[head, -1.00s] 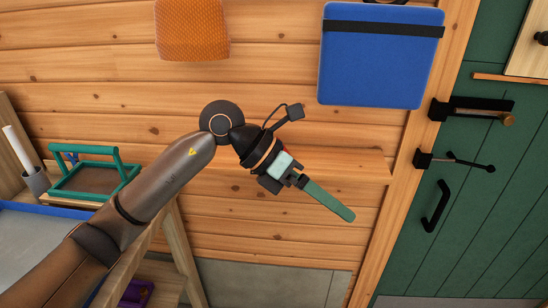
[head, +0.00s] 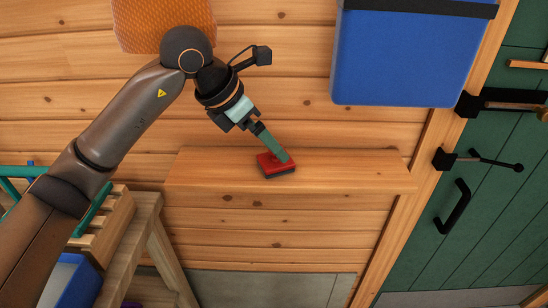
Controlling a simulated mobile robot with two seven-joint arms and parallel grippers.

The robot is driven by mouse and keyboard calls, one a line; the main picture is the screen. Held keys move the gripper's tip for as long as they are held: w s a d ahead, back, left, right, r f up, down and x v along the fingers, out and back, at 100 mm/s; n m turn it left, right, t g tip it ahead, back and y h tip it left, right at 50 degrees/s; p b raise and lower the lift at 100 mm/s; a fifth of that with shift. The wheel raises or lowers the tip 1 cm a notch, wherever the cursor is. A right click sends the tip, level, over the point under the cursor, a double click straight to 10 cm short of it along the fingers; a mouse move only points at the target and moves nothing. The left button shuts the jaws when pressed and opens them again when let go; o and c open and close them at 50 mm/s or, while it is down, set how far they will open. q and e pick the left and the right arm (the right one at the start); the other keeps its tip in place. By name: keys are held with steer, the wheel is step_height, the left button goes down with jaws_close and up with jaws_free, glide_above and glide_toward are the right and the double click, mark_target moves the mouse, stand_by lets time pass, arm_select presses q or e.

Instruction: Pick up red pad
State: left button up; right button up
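The red pad (head: 270,168), red on top with a darker underside, lies on the wooden ledge (head: 345,178) along the plank wall. My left gripper (head: 275,147) comes in from the upper left above the ledge. A long flat green strip extends from its dark jaws, and its tip overlaps the right part of the pad in the picture. I cannot tell whether the strip touches the pad or hangs in front of it. The strip partly hides the pad's top. The jaw gap is not clear from here. My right gripper is not in view.
A blue bin (head: 405,55) with a black band is on the wall at upper right. An orange woven item (head: 135,25) is at upper left. A green door (head: 470,190) with black hardware is at right. A wooden stand (head: 150,240) is at lower left. The ledge's right part is clear.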

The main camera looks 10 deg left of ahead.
mark_target(276, 160)
arm_select(q)
steer(key=x, duration=0.5)
steer(key=shift+f, duration=0.1)
steer(key=shift+a, duration=0.1)
steer(key=shift+c, duration=0.4)
steer(key=c, duration=1.3)
steer(key=shift+w+r, duration=0.1)
steer(key=shift+r, duration=0.55)
steer(key=s+d+r, duration=0.1)
steer(key=r, duration=0.1)
steer(key=s+d+r, duration=0.1)
steer(key=r, duration=0.2)
steer(key=s+d+r, duration=0.1)
steer(key=r, duration=0.1)
steer(key=shift+d+r, duration=0.2)
steer(key=shift+d, duration=0.1)
steer(key=s+d+r, duration=0.1)
steer(key=s+d, duration=0.1)
steer(key=s+d+r, duration=0.3)
steer(key=s+d, duration=0.1)
steer(key=d, duration=0.1)
steer(key=shift+s+r, duration=0.1)
steer(key=shift+r, duration=0.1)
